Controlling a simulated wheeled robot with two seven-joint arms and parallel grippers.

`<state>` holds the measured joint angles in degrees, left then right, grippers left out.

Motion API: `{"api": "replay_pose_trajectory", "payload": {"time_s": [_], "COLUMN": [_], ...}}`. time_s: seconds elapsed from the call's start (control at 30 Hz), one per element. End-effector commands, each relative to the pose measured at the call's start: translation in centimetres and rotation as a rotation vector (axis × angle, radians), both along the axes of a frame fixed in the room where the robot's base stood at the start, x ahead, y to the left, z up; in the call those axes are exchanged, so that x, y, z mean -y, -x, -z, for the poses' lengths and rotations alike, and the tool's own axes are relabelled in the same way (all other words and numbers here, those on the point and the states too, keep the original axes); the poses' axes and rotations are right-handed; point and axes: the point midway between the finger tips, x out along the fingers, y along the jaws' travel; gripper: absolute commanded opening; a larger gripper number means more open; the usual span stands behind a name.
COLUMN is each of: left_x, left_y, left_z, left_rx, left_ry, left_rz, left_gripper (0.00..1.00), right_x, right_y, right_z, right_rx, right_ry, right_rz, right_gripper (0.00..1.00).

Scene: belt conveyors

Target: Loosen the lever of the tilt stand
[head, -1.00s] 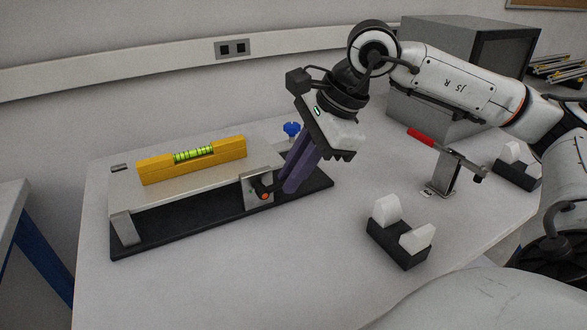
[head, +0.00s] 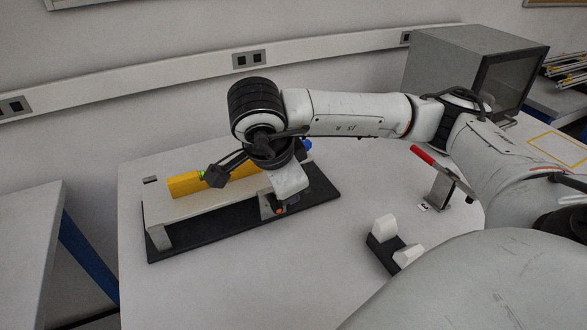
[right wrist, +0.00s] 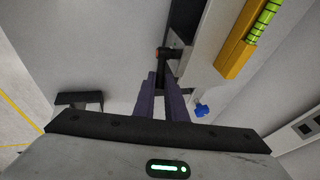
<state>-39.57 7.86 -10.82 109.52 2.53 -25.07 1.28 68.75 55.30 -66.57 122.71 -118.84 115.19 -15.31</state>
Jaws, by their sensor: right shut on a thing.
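The tilt stand (head: 210,201) has a pale top plate over a long black base, and a yellow spirit level (head: 184,185) lies on the plate. Its lever (right wrist: 166,53) shows in the right wrist view as a dark arm with an orange-brown end beside the stand's side plate. My right gripper (right wrist: 161,85) has its purple fingers shut on the lever. In the head view my wrist and gripper body cover the fingers, the grip and part of the level. A small orange-red spot (head: 280,211) shows just below. My left gripper is out of view.
A blue knob (head: 307,145) is at the stand's far right end. To the right stand a red-handled clamp (head: 423,155) and a black holder with white blocks (head: 383,240). A grey box (head: 455,70) is at the back right. The front left table is clear.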

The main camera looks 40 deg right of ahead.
Motion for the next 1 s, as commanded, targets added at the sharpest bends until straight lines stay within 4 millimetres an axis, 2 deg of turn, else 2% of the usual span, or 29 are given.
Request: {"api": "replay_pose_trajectory", "payload": {"time_s": [0.03,0.5,1.0], "left_x": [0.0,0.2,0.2], "left_y": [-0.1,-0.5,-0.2], "left_z": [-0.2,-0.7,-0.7], "left_rx": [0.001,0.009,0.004], "left_ry": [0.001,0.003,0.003], "left_rz": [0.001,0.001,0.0], "left_gripper": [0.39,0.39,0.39], "right_x": [-0.2,-1.9,-4.5], "right_y": [-0.3,-0.9,-1.6], "right_z": [-0.5,-0.6,0.2], "right_rx": [0.001,-0.088,-0.218], "right_ry": [0.033,0.313,0.721], "right_rz": [-0.001,0.001,0.003], "right_gripper": [0.0,0.0,0.0]}}
